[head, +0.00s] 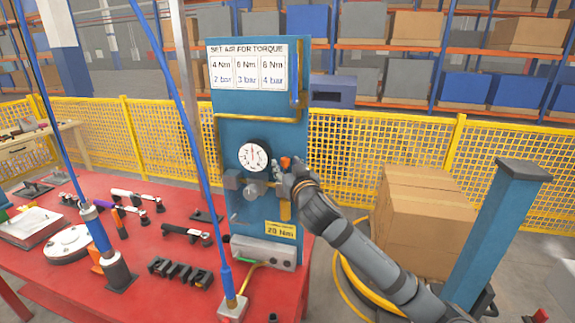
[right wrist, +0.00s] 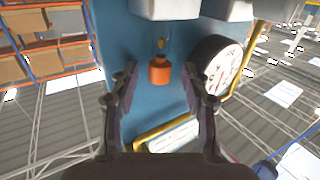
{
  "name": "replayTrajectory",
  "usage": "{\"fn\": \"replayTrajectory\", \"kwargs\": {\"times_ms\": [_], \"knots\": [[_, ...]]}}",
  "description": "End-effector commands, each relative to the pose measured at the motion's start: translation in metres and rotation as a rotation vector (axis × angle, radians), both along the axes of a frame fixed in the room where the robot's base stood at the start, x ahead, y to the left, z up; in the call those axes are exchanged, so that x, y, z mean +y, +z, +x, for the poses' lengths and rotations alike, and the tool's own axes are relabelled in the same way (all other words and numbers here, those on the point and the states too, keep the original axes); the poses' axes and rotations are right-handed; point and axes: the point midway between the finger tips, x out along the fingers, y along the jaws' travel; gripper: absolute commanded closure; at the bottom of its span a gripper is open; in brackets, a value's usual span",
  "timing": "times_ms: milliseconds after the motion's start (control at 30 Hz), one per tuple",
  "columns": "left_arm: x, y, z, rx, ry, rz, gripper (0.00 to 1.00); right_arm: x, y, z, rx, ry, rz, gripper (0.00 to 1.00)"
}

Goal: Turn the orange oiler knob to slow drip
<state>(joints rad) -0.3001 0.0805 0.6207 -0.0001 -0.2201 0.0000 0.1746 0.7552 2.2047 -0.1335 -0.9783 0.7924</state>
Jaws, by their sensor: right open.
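The orange oiler knob (head: 285,162) shows as a small orange patch on the blue panel (head: 262,95), right of the round pressure gauge (head: 254,155). In the right wrist view the knob (right wrist: 160,70) is a short orange cylinder below a small brass stem. My right gripper (head: 282,173) is at the panel, and in the right wrist view its two fingers (right wrist: 160,85) stand apart on either side of the knob, with visible gaps. It is open and empty. The fingers partly hide the knob in the head view. My left gripper is not in view.
The white gauge (right wrist: 222,70) sits close beside one finger in the right wrist view. A red table (head: 150,265) holds several tools. A blue post (head: 500,230) and cardboard boxes (head: 425,220) stand right of the panel. A yellow fence (head: 390,135) runs behind.

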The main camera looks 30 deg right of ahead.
Motion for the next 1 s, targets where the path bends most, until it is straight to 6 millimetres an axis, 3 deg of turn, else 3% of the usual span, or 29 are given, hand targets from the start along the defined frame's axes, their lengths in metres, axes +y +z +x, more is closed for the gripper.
{"fn": "replayTrajectory", "kwargs": {"times_ms": [100,467,667,1000], "knots": [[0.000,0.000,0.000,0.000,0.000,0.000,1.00,0.000,0.000,0.000,0.000,0.000,0.000,0.53],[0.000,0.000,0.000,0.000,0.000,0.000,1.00,0.000,0.000,0.000,0.000,0.000,0.000,1.00],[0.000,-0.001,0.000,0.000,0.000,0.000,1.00,0.000,0.000,0.000,-0.004,-0.013,0.003,1.00],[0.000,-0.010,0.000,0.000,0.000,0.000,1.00,0.004,0.000,0.002,-0.011,-0.179,0.009,1.00]]}}
